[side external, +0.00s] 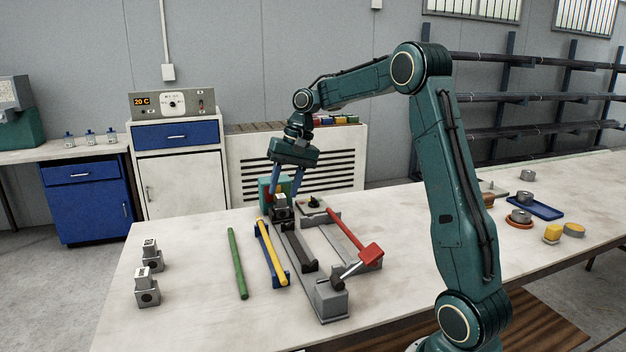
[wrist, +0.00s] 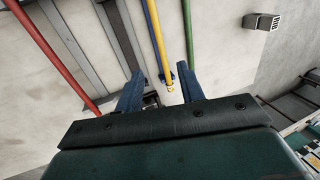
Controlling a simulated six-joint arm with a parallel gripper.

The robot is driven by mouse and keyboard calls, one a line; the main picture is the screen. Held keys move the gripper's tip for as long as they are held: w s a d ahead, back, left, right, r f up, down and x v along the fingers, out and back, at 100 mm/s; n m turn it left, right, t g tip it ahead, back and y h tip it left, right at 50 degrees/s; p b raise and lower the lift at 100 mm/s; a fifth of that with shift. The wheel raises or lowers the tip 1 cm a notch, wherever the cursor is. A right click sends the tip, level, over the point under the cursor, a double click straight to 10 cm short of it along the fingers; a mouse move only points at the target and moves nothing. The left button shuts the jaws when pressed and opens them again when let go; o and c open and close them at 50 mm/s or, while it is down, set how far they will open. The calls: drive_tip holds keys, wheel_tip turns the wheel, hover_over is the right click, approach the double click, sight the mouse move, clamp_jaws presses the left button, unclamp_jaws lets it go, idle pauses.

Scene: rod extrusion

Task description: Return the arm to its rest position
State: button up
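My gripper (side external: 285,195) hangs from my bent arm over the far end of the grey extrusion press (side external: 297,250). Its two blue fingers point down, close to a small grey block with a pale top (side external: 281,201) on the press. In the wrist view the fingers (wrist: 160,72) stand well apart, with nothing gripped between them. The end of a yellow rod (wrist: 157,40) shows in the gap; I cannot tell its distance from the fingers. The side view shows this rod (side external: 269,250) lying on a blue rack (side external: 283,281).
A green rod (side external: 237,262) lies left of the rack. Two grey blocks (side external: 149,289) stand at the table's left. A green and red box (side external: 265,190) stands behind. Bare table (side external: 195,235) lies left of the green rod.

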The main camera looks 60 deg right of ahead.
drive_tip(key=shift+a, duration=0.1)
idle(0.3)
drive_tip(key=s+a+r+n+t+h, duration=0.1)
drive_tip(key=s+a+r+n, duration=0.4)
drive_tip(key=s+a, duration=0.6)
drive_tip(key=s+a+f+n+t, duration=0.1)
drive_tip(key=s+a+n, duration=0.1)
drive_tip(key=s+a, duration=0.2)
drive_tip(key=s+a+f+n+t+h, duration=0.1)
drive_tip(key=s+a, duration=0.3)
drive_tip(key=s, duration=0.6)
drive_tip(key=shift+f+n, duration=0.15)
drive_tip(key=shift+n, duration=0.35)
